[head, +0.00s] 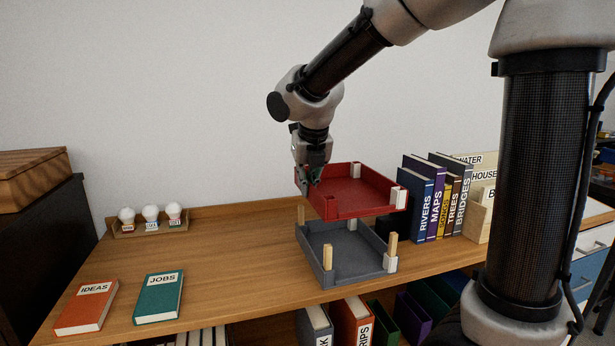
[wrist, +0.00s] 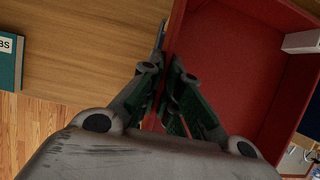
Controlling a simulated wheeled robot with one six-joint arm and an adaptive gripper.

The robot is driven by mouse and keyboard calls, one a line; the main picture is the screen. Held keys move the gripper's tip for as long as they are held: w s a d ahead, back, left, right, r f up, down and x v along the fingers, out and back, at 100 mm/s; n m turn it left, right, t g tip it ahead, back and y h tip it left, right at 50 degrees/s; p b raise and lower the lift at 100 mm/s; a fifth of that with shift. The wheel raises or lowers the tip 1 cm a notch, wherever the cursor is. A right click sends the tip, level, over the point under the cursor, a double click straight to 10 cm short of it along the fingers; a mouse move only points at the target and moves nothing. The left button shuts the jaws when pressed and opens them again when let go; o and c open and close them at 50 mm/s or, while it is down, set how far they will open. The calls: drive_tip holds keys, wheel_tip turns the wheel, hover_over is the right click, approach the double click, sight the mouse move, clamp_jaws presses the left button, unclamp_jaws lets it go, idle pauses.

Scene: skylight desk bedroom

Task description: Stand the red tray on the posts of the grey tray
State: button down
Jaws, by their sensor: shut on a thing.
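The red tray (head: 352,192) is held in the air above the grey tray, roughly level, with white corner pieces. My gripper (head: 313,178) is shut on its left wall. In the wrist view the red tray (wrist: 222,60) fills the right side, with the wall between my gripper's fingers (wrist: 168,90). The grey tray (head: 340,250) sits on the desk below, with wooden posts (head: 391,250) standing at its corners. A gap shows between the red tray and the front post tops. The rear right post is hidden or hard to make out.
The wooden desk (head: 230,240) is clear left of the trays. Upright books (head: 420,205) and a wooden file holder (head: 478,215) stand close on the right. An orange book (head: 86,307), a teal book (head: 158,298) and a small rack of bulbs (head: 150,222) are on the left.

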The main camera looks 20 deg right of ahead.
drive_tip(key=shift+f, duration=3.05)
drive_tip(key=c, duration=1.6)
unclamp_jaws()
drive_tip(key=shift+o, duration=0.2)
approach(308, 198)
drive_tip(key=shift+w+f, duration=0.3)
drive_tip(key=shift+f, duration=0.15)
